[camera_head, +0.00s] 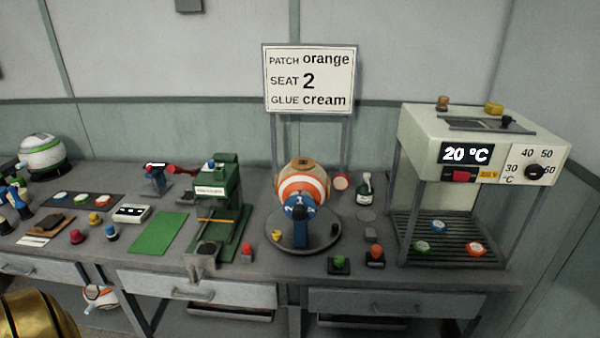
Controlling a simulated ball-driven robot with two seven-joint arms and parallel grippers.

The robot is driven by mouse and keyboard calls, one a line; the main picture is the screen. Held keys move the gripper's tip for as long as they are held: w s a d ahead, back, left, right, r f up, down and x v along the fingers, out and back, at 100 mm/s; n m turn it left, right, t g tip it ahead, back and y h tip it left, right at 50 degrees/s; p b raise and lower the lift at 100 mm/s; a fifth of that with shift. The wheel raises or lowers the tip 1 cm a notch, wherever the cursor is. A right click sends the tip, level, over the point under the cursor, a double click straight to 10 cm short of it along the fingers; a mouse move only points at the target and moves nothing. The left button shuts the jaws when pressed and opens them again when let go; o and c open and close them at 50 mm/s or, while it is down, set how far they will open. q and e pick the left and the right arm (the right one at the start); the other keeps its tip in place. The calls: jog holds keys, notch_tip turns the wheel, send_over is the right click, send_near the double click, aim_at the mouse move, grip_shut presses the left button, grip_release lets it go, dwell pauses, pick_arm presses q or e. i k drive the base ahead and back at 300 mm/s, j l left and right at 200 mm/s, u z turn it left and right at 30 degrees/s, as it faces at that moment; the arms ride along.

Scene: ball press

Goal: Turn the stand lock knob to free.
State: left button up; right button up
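The ball stand is a round dark turntable (318,245) in the middle of the bench. An orange, white and tan ball (303,180) sits on it, behind a blue numbered piece (300,207) on a dark post. A small yellow knob (276,235) is at the turntable's left edge, and a small dark piece (334,230) is at its right. I cannot tell which of these is the stand lock knob, nor read any lock marking. Neither of my grippers shows in this view.
A green press (228,195) stands left of the stand. A heater cabinet (425,130) reading 20 °C stands farther right. A sign (310,80) rises behind.

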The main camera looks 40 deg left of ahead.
aim_at(276, 234)
jog(key=u, duration=1.35)
